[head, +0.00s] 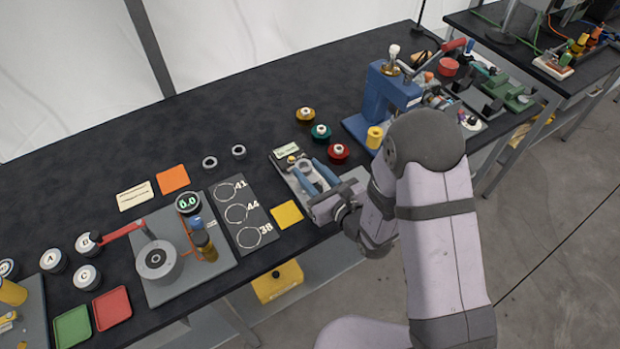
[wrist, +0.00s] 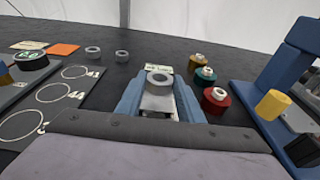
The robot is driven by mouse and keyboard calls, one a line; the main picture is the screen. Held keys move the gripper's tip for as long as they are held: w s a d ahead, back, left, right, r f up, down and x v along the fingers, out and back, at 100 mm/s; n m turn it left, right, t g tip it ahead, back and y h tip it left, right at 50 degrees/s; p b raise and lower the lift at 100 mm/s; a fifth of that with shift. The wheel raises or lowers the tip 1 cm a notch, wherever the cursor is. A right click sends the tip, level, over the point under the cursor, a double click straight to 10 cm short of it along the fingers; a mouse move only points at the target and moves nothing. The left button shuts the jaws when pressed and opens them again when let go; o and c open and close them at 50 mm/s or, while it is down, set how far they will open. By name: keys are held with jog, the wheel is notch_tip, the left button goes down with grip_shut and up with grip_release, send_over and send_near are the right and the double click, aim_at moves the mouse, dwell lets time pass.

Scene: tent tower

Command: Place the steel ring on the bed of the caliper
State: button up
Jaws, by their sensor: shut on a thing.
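My gripper (head: 312,172) has blue fingers, which are closed around a steel ring (head: 304,164). In the wrist view the ring (wrist: 159,81) sits between the fingertips, its open top facing up. Beneath it is a narrow grey metal fixture (head: 281,160) with a pale label at its far end, seemingly the caliper; its bright bed (wrist: 158,106) shows between the fingers. I cannot tell whether the ring touches the bed. Two other steel rings, one to the left (head: 209,162) and one nearer (head: 239,151), stand on the dark table.
A board with white circles marked 41, 44 and 38 (head: 241,214) and a yellow square (head: 287,214) lie to the left. Orange, teal and red spools (head: 338,153) stand close on the right, before a blue press (head: 385,98). A plate with a 0.0 display (head: 188,202) is further left.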

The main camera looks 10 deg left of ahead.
aim_at(316, 186)
jog(key=shift+f, duration=1.55)
jog(key=shift+f, duration=0.15)
jog(key=o, duration=1.1)
jog(key=shift+o, duration=0.2)
jog(key=v, duration=0.3)
jog(key=p+v, duration=0.1)
jog(key=v, duration=0.5)
jog(key=shift+r, duration=0.4)
jog(key=shift+p+v, duration=1.5)
jog(key=shift+f, duration=0.15)
